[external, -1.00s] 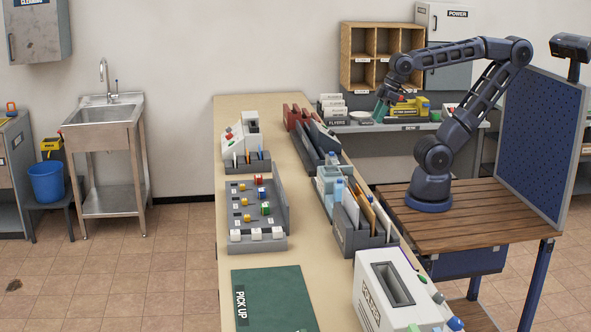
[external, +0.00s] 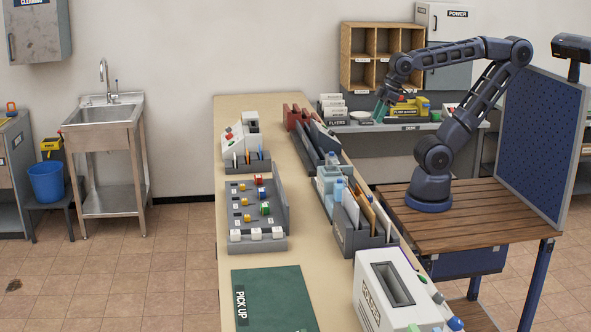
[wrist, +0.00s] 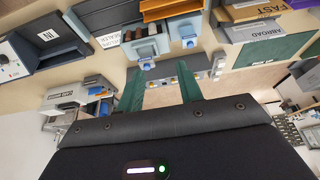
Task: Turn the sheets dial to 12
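I cannot make out a dial clearly labelled "sheets". My gripper (external: 381,110) hangs in the air beyond the counter's right edge, near the back desk. In the wrist view, the green fingers (wrist: 161,92) are spread apart with nothing between them.
The long counter (external: 275,240) holds a grey tray of small coloured knobs (external: 256,212), file racks and a green pick-up mat (external: 275,300). A grey-white card machine (wrist: 72,94) is left of my fingers in the wrist view. Wooden pigeonholes (external: 362,75) hang behind my gripper.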

